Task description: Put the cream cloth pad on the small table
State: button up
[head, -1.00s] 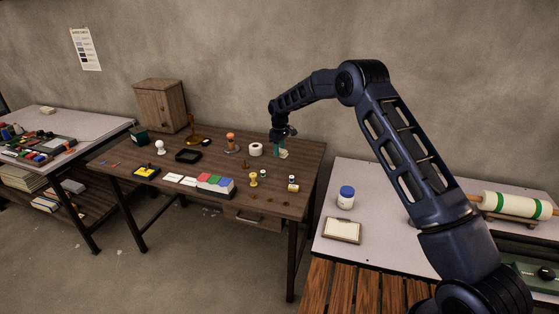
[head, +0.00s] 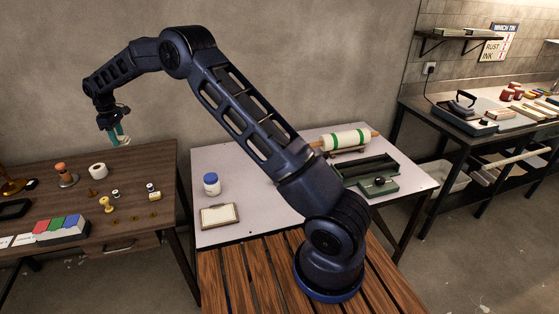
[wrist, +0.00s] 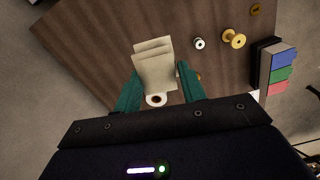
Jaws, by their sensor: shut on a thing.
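My gripper (head: 119,137) is shut on the cream cloth pad (head: 123,141) and holds it in the air above the right part of the dark wooden desk. In the wrist view the folded pad (wrist: 153,65) shows between the teal fingers of my gripper (wrist: 155,82), with its layers stacked. A small table with a pale top (head: 265,195) stands to the right of the desk. The pad is well to the left of this table and higher than it.
On the pale table are a blue-lidded jar (head: 211,184), a framed cream board (head: 220,216), a roller (head: 346,140) and a green tray (head: 366,173). Its middle is clear. The desk (head: 150,175) holds a tape roll (head: 98,170) and spools.

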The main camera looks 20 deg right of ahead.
jog(key=w+d+f+n, duration=0.1)
jog(key=w+d+f, duration=0.15)
jog(key=d, duration=0.75)
jog(key=w+d+f, duration=0.2)
jog(key=w+d, duration=0.1)
jog(key=d, duration=0.6)
jog(key=n, duration=0.1)
send_over(217, 173)
notch_tip(217, 173, down, 3)
notch_tip(217, 173, down, 20)
jog(key=shift+w+f, duration=0.1)
jog(key=shift+w, duration=0.05)
jog(key=o, duration=0.9)
